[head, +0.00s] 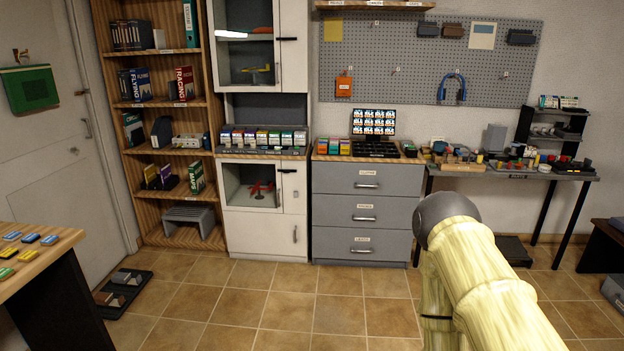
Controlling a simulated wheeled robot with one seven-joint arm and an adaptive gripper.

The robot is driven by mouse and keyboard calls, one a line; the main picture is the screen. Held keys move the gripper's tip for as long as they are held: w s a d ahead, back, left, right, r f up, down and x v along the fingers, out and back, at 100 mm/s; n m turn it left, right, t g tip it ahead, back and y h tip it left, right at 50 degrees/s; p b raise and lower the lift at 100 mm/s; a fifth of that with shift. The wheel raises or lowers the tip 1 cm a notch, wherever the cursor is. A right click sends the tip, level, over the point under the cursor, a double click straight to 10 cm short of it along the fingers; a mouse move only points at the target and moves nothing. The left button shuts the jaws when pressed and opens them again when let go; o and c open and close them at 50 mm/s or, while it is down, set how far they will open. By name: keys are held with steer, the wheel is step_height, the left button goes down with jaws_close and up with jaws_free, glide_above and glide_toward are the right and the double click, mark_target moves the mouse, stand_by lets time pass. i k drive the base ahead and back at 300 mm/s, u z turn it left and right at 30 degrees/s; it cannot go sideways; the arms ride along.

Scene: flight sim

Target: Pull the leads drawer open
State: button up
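A grey three-drawer cabinet (319,215) stands against the back wall. Its bottom drawer (335,247) bears a small label that seems to read "LEADS", and has a silver bar handle (361,251). The middle drawer (335,211) and top drawer (335,177) have similar handles and labels too small to read surely. All three drawers look shut, with fronts flush. My pale yellow arm reaches in from the lower right and overlaps the cabinet's right edge in the picture. My gripper is not in view.
Tiled floor (290,310) is clear before the cabinet. A white cabinet (262,231) stands left of it, then a wooden bookshelf (148,210). A cluttered workbench (500,171) is at right. A table (65,240) and floor tray (140,287) are at left.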

mark_target(382, 244)
steer(key=u, duration=0.05)
steer(key=i, duration=3.2)
steer(key=z, duration=0.3)
